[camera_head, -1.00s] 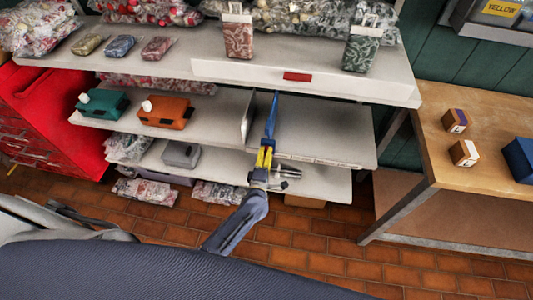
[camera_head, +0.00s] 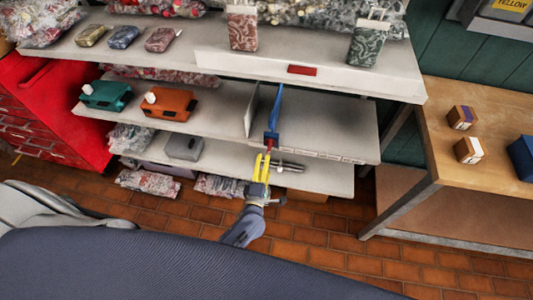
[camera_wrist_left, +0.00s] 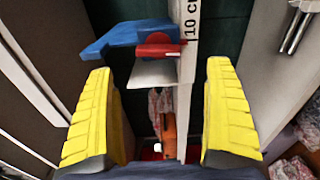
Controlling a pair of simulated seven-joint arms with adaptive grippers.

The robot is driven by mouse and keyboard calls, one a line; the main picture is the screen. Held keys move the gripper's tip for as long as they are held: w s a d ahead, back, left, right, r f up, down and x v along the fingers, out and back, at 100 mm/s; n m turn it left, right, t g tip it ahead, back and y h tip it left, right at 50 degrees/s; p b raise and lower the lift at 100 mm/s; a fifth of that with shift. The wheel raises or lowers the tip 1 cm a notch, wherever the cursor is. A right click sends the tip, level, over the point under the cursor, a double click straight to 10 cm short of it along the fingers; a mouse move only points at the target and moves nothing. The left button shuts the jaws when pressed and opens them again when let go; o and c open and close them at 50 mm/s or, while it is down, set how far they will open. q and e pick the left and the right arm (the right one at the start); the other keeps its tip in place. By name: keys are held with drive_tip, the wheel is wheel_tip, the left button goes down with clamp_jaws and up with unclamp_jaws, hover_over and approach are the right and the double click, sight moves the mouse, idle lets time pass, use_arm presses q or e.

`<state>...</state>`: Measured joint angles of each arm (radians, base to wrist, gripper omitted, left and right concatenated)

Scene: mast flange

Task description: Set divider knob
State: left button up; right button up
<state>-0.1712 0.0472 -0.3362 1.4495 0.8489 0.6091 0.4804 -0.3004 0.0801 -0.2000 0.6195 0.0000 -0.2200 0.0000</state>
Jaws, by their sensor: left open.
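A blue divider (camera_head: 275,112) stands at the front of the middle shelf, with a small red knob (camera_head: 269,143) at its lower front end. In the left wrist view, the blue part (camera_wrist_left: 122,40) and red knob (camera_wrist_left: 158,47) lie beyond the fingertips, with a pale plate (camera_wrist_left: 153,73) under the knob. My left gripper (camera_head: 263,160), with yellow fingers, is just in front of and below the knob. In the left wrist view it (camera_wrist_left: 157,75) is open, with nothing between its fingers. My right gripper is not in view.
A white upright panel (camera_head: 250,110) stands left of the blue divider. Teal (camera_head: 106,95) and orange (camera_head: 169,104) boxes sit further left on the middle shelf. A scale strip marked 10 cm (camera_wrist_left: 190,25) runs beside the knob. Metal rods (camera_head: 290,166) lie on the lower shelf.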

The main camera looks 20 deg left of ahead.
use_arm(q)
drive_tip(key=shift+s+d, duration=0.15)
drive_tip(key=shift+s, duration=0.7)
drive_tip(key=shift+s+d, duration=0.1)
drive_tip(key=shift+s, duration=0.75)
drive_tip(key=shift+c, duration=0.5)
